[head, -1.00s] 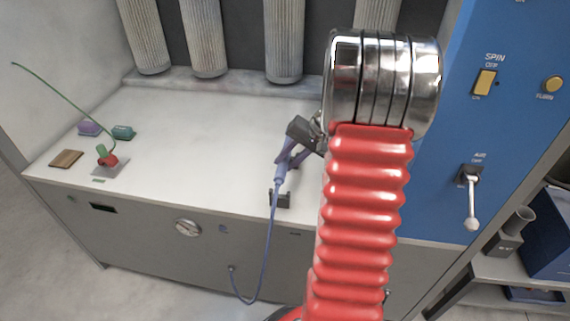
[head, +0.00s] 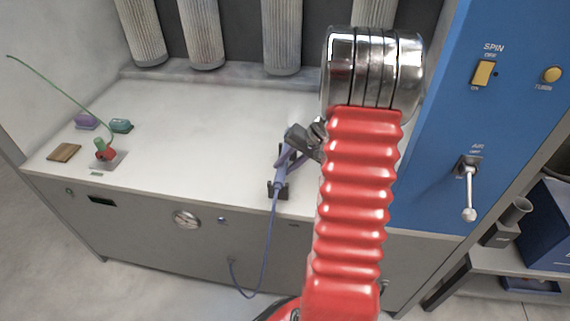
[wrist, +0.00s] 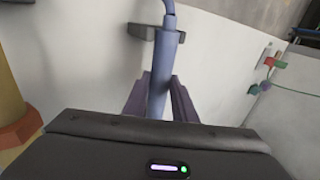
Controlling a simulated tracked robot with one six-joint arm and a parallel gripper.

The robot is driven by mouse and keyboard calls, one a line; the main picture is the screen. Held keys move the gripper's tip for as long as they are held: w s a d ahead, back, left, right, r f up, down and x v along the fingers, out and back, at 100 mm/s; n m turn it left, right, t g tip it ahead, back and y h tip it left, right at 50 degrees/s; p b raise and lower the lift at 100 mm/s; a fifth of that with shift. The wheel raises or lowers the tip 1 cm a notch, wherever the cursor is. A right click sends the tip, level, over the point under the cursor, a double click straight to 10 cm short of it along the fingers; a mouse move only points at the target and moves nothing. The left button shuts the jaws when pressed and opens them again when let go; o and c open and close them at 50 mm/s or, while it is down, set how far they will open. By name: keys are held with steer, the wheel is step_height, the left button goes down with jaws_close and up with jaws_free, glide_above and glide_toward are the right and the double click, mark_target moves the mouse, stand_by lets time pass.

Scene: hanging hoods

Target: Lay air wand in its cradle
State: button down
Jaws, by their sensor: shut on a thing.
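The air wand is a blue-violet tube with a thin hose; it shows in the head view (head: 278,178) and the wrist view (wrist: 164,62). My gripper (head: 287,158) is shut on the wand, and its purple fingers flank the tube in the wrist view (wrist: 160,95). The cradle is a small dark bracket near the bench's front edge (head: 271,190); part of it also shows in the wrist view (wrist: 142,32). The wand's hose end overlaps the cradle in both views. I cannot tell whether they touch. My arm hides part of the bench to the right.
The hose (head: 266,240) hangs down the bench front in a loop. A red fitting with a green wire (head: 105,152), a wooden block (head: 64,152) and small purple and green blocks stand at the left. Ribbed filters (head: 283,40) hang behind. The middle bench top (head: 190,125) is clear.

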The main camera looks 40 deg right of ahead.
steer(key=c, duration=1.4)
jaws_free()
steer(key=v, duration=1.3)
steer(key=shift+s+d+r, duration=0.1)
steer(key=shift+s+r, duration=0.1)
steer(key=shift+r, duration=0.1)
